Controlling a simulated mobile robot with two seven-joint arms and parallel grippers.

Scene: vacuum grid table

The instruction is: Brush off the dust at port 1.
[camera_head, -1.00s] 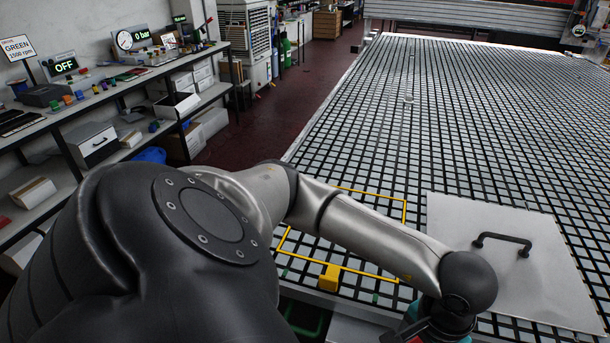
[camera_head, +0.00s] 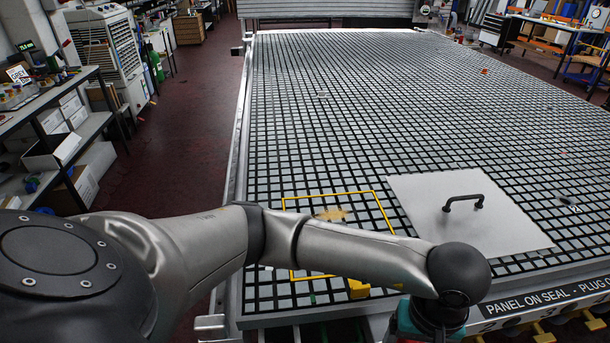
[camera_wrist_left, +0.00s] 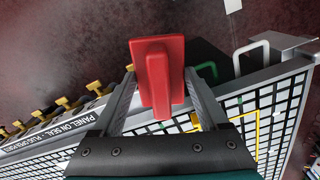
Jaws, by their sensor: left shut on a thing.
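My left gripper (camera_wrist_left: 160,105) is shut on a red tool (camera_wrist_left: 157,75), seen in the left wrist view. The tool has a broad flat body with a raised grip; no bristles show, so I cannot tell for sure that it is a brush. In the head view my left arm reaches across the table's near edge, and its fingers are below the picture. A tan dust patch (camera_head: 333,214) lies on the grid inside a yellow frame (camera_head: 330,194), just beyond my forearm. My forearm hides part of the frame. My right gripper is not in view.
A pale panel (camera_head: 430,190) with a black handle (camera_head: 463,202) lies right of the yellow frame. A yellow block (camera_head: 358,288) sits at the frame's near side. Yellow valve handles (camera_head: 543,332) line the table's front. The grid table (camera_head: 400,90) beyond is mostly clear.

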